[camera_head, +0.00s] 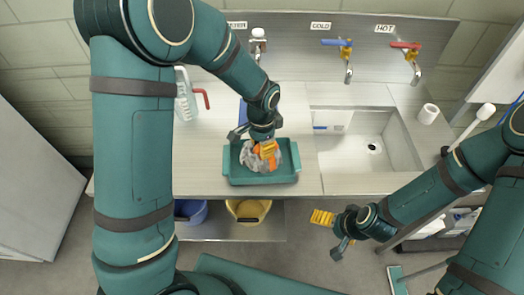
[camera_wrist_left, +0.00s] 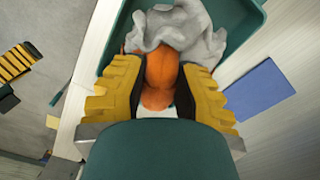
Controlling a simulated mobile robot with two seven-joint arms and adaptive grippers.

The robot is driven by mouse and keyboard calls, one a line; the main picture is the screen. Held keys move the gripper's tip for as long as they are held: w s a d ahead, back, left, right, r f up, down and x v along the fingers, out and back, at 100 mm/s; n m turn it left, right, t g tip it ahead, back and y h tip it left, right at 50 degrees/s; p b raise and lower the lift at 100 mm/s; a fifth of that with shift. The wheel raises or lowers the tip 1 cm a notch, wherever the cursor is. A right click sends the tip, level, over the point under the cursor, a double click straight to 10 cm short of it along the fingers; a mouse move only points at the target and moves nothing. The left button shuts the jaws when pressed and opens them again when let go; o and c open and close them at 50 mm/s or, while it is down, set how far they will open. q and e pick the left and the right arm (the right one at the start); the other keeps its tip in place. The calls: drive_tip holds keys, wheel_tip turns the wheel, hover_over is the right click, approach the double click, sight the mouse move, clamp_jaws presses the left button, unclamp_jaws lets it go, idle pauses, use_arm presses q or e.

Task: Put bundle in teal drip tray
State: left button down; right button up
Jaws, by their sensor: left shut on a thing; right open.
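The teal drip tray (camera_head: 262,179) sits on the counter left of the sink. The bundle (camera_head: 281,157), grey cloth with orange parts, is at the tray, inside its outline. My left gripper (camera_head: 265,150) is above the tray, shut on the bundle. In the left wrist view the yellow fingers (camera_wrist_left: 160,95) close on the orange part, with the grey cloth (camera_wrist_left: 180,28) beyond, over the teal tray (camera_wrist_left: 245,20). I cannot tell whether the bundle touches the tray floor. My right gripper (camera_head: 329,232) is open and empty, in front of the counter.
A sink (camera_head: 398,155) lies right of the tray, with taps behind. A clear jug with a red handle (camera_head: 187,100) stands at the back left. A blue flat item (camera_wrist_left: 258,87) lies beside the tray. A white roll (camera_head: 428,113) stands right of the sink. Basins (camera_head: 248,211) sit below.

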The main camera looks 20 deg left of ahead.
use_arm(q)
wheel_tip(320, 180, down, 3)
drive_tip(key=shift+w+r, duration=0.1)
drive_tip(key=shift+r, duration=0.05)
drive_tip(key=shift+r, duration=0.1)
drive_tip(key=c, duration=0.8)
unclamp_jaws()
drive_tip(key=shift+f, duration=0.2)
